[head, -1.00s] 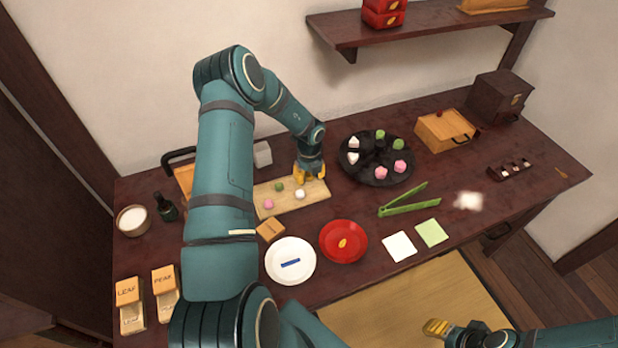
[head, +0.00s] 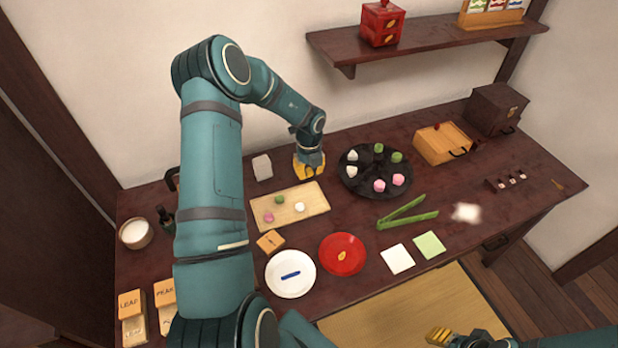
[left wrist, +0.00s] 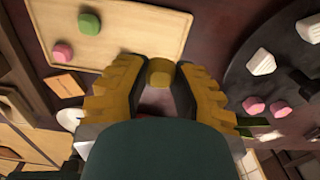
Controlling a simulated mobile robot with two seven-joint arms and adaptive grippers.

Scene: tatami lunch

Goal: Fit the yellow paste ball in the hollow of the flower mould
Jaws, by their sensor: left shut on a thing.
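My left gripper (head: 309,168) is just past the far right corner of the wooden board (head: 315,208). It is shut on the yellow paste ball (left wrist: 160,72), which shows between the fingertips in the left wrist view. The board bears a green ball (head: 279,199), a pink ball (head: 268,217) and a white ball (head: 299,207). I cannot make out the flower mould; blocks labelled LEAF (head: 131,304) and PEAK (head: 164,298) stand at the front left, partly cut off by my arm. My right gripper (head: 438,336) is at the bottom edge, its jaws unclear.
A dark round tray (head: 375,172) with several sweets is right of the left gripper. Green tongs (head: 407,213) lie to the right.

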